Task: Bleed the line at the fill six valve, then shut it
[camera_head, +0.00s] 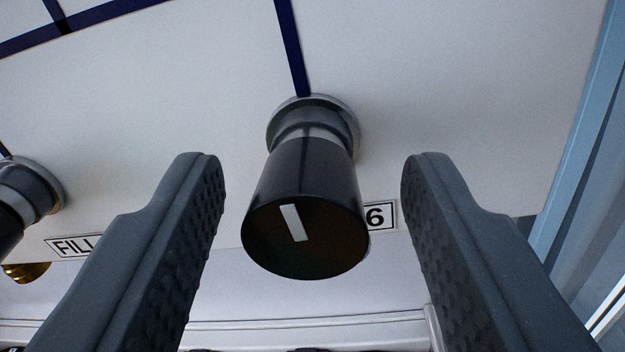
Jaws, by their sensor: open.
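The fill six valve's black knob (306,215) stands out from the white panel (180,80) in the middle of the view. A white mark on its face is tilted slightly off upright, its top leaning left. A label ending in "6" (378,216) shows partly behind the knob, which hides the rest. My gripper (312,165) is open, with one dark ridged finger on each side of the knob. A gap shows between the knob and each finger, and neither appears to touch it. Whether any fluid flows cannot be seen.
Another dark knob (22,195) is at the left edge, with a partly hidden "FILL" label (72,246) and a brass-coloured fitting (27,272) below. Dark blue lines cross the panel. A blue frame (585,130) bounds it on the right. A pale ledge (300,333) runs below.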

